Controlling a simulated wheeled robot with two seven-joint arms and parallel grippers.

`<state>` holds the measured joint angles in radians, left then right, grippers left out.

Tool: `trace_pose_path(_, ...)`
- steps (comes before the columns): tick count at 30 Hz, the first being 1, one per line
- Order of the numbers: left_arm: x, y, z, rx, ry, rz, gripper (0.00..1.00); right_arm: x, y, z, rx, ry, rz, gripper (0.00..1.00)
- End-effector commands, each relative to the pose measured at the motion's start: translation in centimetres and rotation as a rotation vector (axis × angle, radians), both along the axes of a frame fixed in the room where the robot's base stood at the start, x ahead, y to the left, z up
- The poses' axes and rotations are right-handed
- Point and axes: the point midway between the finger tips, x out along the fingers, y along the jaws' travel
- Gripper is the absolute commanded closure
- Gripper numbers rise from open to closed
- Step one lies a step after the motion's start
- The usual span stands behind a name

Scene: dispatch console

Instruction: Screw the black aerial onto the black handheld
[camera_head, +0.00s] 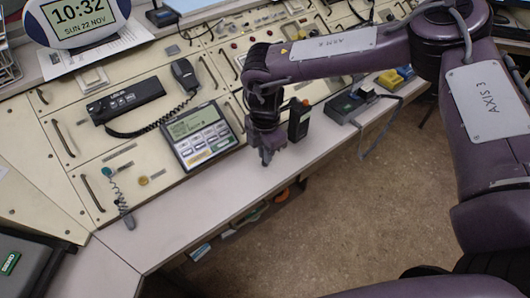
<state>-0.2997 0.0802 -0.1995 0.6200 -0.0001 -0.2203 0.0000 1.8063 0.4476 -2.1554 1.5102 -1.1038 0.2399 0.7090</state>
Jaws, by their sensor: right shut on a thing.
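The black handheld (299,120) stands upright on the desk near its front edge, with a small orange part on top. My right gripper (267,156) points down just left of the handheld, low over the pale desk front. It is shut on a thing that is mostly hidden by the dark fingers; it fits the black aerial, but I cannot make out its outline. I see no aerial elsewhere on the desk. My left gripper is not in view.
A keypad unit with a screen (201,134) is left of my gripper. A black charger-like box (349,106) with a cable sits to the right. A corded handset (185,74) lies behind. The front desk strip (190,206) is clear at left.

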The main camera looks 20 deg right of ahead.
Motion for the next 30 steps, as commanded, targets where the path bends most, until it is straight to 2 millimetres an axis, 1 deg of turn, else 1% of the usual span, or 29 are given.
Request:
trace_pose_path(5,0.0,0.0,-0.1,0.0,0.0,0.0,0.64,0.1,0.0,2.2,0.003,-0.004,0.0,1.0)
trace_pose_path(8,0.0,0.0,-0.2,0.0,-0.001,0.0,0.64,0.1,0.1,4.3,0.004,-0.004,-0.001,1.0)
trace_pose_path(15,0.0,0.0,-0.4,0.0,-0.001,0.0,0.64,0.1,0.1,11.3,0.004,-0.006,0.0,1.0)
trace_pose_path(18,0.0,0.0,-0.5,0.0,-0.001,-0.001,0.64,0.1,0.1,14.0,0.004,-0.005,0.0,1.0)
trace_pose_path(21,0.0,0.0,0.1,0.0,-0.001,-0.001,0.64,0.1,0.0,16.5,0.0,-0.006,0.001,1.0)
trace_pose_path(25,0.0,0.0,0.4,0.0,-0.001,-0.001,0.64,0.1,0.1,18.4,0.0,-0.004,0.002,1.0)
trace_pose_path(30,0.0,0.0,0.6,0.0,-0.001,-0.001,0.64,0.1,0.0,19.5,0.002,-0.002,0.001,1.0)
